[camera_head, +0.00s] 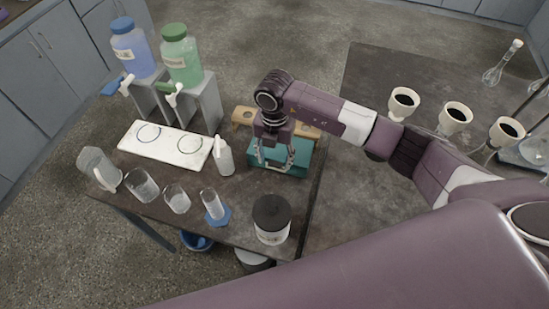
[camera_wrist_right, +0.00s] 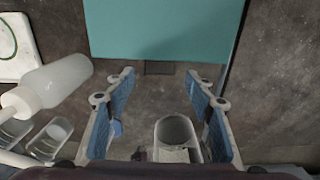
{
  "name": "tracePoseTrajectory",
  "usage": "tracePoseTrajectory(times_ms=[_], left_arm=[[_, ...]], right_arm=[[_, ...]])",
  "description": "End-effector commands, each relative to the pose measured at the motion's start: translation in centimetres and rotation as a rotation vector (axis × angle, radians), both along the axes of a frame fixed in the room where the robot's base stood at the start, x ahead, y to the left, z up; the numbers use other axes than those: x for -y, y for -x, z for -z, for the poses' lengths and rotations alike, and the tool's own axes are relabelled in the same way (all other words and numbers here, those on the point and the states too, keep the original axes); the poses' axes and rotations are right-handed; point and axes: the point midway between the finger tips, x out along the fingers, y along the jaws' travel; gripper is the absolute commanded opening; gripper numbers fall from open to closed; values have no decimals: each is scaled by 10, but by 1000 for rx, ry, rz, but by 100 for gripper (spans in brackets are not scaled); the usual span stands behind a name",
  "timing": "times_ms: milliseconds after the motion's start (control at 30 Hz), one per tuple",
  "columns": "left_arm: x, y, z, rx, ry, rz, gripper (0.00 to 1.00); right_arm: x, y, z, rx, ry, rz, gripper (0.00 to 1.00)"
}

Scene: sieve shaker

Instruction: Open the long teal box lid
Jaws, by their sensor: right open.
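The long teal box (camera_head: 298,160) stands near the right edge of the dark table, behind the black-lidded jar. Its lid looks shut, though my right gripper hides part of it. In the right wrist view the flat teal top (camera_wrist_right: 165,30) fills the upper middle, with a small dark tab (camera_wrist_right: 160,68) at its near edge. My right gripper (camera_head: 275,163) points down over the box's near side. In the right wrist view my right gripper (camera_wrist_right: 160,80) is open and empty, its blue-padded fingers on either side of the tab's line. My left gripper is not in view.
A white wash bottle (camera_head: 223,157) stands just left of the box; it also shows in the wrist view (camera_wrist_right: 55,80). A black-lidded jar (camera_head: 271,220) stands in front. Glass beakers (camera_head: 142,185) and a white tray (camera_head: 165,147) are to the left. A wooden rack (camera_head: 243,116) is behind.

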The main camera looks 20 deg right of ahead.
Motion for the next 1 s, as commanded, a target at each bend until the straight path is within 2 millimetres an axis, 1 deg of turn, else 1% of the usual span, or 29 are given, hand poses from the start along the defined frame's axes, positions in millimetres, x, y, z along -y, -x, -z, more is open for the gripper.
tracePoseTrajectory(times_ms=[100,200,433,467,900,1000], left_arm=[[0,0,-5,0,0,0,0],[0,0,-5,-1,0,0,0],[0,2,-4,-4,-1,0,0],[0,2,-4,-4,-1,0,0],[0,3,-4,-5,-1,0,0],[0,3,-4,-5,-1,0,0]], right_arm=[[0,0,11,-1,0,1,49],[0,0,16,1,-1,-1,49],[0,0,18,1,0,-1,49],[0,0,18,1,0,-1,48],[0,0,17,1,0,0,0],[0,0,17,1,0,0,0]])
